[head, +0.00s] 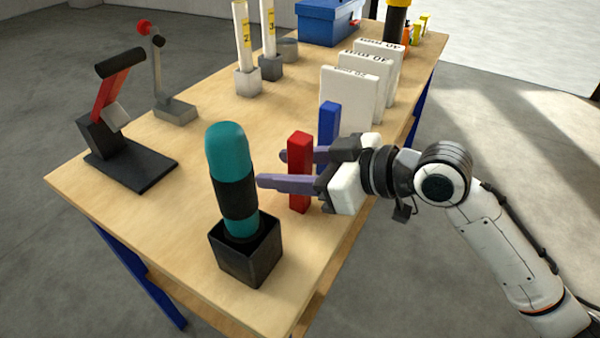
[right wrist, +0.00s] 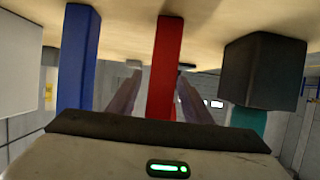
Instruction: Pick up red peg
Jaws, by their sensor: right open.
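The red peg (head: 299,170) stands upright on the wooden table, just in front of a blue peg (head: 329,130). My right gripper (head: 270,169) reaches in from the right and is open, with one purple finger on each side of the red peg. In the right wrist view, the red peg (right wrist: 165,70) stands between the two fingers (right wrist: 160,95), and I cannot tell whether either finger touches it. The blue peg (right wrist: 78,60) is beside it, outside the fingers. My left gripper is not in view.
A teal and black tool (head: 228,160) stands in a black holder (head: 247,262) close to the fingertips. White blocks (head: 348,98) stand behind the blue peg. A black and red device (head: 120,150) is at the left. The table's middle is clear.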

